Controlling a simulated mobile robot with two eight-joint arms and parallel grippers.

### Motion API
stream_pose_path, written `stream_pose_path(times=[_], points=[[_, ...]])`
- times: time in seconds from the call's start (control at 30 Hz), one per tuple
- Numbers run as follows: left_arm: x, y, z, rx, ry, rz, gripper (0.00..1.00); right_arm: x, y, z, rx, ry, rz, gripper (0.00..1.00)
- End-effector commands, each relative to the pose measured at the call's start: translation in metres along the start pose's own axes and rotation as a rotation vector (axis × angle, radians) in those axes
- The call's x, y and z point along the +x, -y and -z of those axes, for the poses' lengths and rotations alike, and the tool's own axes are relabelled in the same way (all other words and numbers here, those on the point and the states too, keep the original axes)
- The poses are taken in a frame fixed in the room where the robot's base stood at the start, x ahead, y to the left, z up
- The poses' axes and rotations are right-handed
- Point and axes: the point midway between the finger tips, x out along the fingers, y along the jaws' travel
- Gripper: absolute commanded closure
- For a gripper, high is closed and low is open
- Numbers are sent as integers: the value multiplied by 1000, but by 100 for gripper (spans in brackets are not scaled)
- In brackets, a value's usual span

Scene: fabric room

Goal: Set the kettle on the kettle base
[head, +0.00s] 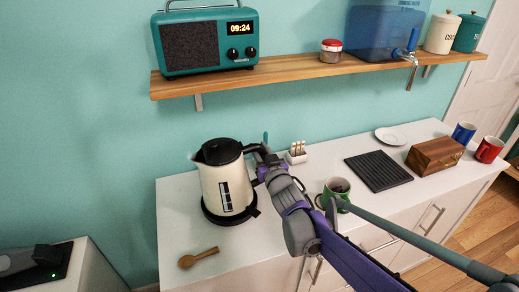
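My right gripper (261,161), on the purple and grey arm from the lower right, is at the kettle's handle side. It hides most of the handle, and its finger opening is unclear. My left gripper is not in view.
A wooden spoon (198,257) lies front left of the kettle. A small white holder (296,154) stands behind my gripper. A green mug (337,188) is close beside my arm. A black rack (378,171), wooden box (434,155) and plate (391,136) are farther right. A shelf (300,69) runs above.

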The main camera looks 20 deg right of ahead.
Motion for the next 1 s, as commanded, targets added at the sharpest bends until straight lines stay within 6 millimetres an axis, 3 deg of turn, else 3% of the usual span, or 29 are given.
stream_pose_path(times=[0.67, 0.7, 0.73, 1.0], points=[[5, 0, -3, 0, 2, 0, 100, 0, 0, -8, 2, -2, 1, 100], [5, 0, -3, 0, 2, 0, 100, 0, 0, -7, 2, -2, 1, 63], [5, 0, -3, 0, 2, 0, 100, 0, 0, -7, 2, -2, 1, 58], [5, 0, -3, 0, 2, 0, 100, -1, -1, -9, -4, 2, -1, 56]])
